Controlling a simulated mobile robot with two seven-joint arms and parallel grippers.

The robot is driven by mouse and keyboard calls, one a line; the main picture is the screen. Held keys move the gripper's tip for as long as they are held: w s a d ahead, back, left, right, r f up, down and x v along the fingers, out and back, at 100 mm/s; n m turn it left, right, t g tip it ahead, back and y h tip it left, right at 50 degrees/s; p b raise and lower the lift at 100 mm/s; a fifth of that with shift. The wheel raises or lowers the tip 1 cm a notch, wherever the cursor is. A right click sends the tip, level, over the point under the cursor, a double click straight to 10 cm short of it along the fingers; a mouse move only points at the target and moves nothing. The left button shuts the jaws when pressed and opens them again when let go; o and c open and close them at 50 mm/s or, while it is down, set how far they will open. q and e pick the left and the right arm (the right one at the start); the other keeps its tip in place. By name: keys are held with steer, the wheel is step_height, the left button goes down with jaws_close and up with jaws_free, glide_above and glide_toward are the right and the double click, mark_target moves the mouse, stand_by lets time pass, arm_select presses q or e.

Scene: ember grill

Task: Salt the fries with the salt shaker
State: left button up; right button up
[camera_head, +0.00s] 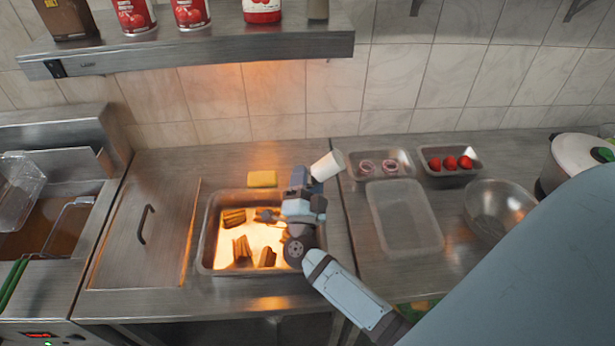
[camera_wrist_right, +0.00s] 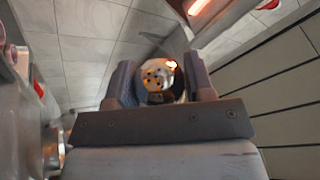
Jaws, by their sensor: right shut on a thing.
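The salt shaker (camera_head: 327,165) is a white cylinder held in my right gripper (camera_head: 308,182) above the far right corner of the fry tray. It is tilted in the head view. In the right wrist view its shiny cap with dark holes (camera_wrist_right: 159,76) faces the camera between the two fingers. The fries (camera_head: 241,247) lie in several clumps in a metal tray (camera_head: 207,238) with a lit, pale floor. My right gripper and wrist hide the tray's right part. My left gripper is out of view.
A yellow block (camera_head: 262,179) lies behind the tray. To the right are an empty clear container (camera_head: 404,218), a pan of tomatoes (camera_head: 450,162), a pan of onion rings (camera_head: 379,166) and a bowl (camera_head: 499,208). A shelf (camera_head: 200,54) hangs above; a fryer (camera_head: 50,222) stands left.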

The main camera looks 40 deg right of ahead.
step_height(320, 180, down, 3)
steer(key=shift+b, duration=1.15)
steer(key=shift+r, duration=0.2)
step_height(320, 180, up, 2)
steer(key=shift+p, duration=1.15)
steer(key=shift+r, duration=0.45)
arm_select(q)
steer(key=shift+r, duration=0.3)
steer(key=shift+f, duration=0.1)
